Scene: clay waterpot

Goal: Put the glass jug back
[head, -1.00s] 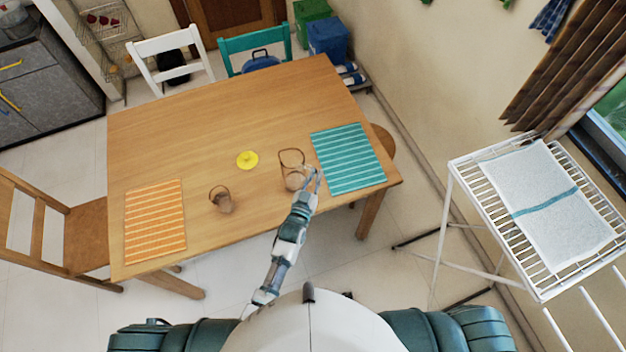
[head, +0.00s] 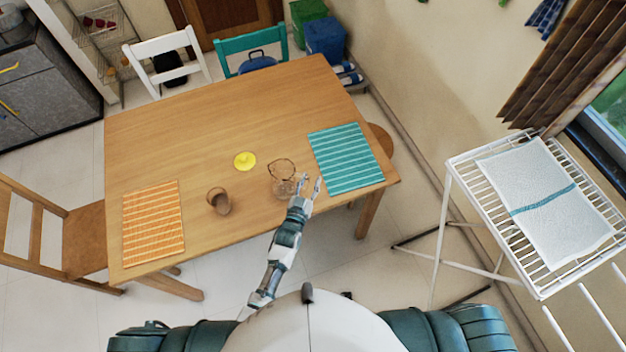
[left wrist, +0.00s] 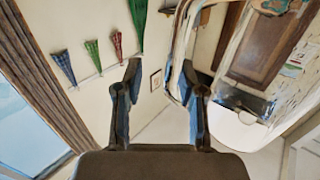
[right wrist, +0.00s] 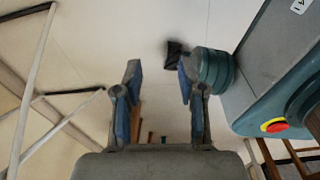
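A clear glass jug (head: 285,187) with a thin dark rim or handle loop stands on the wooden table, left of the teal striped mat. My left gripper (head: 311,184) is just right of the jug, with its fingers apart. In the left wrist view a large transparent shape, apparently the jug (left wrist: 240,65), fills the upper right and overlaps the right finger; the left finger has clear space beside it. Whether that finger touches the glass I cannot tell. My right gripper (right wrist: 160,95) is open and empty, away from the table, over the floor.
A brown clay pot (head: 219,201) and a yellow lid (head: 245,161) are on the table (head: 200,120), left of the jug. An orange striped mat (head: 153,224) lies at the left, a teal mat (head: 347,158) at the right. A white drying rack (head: 450,165) stands further right.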

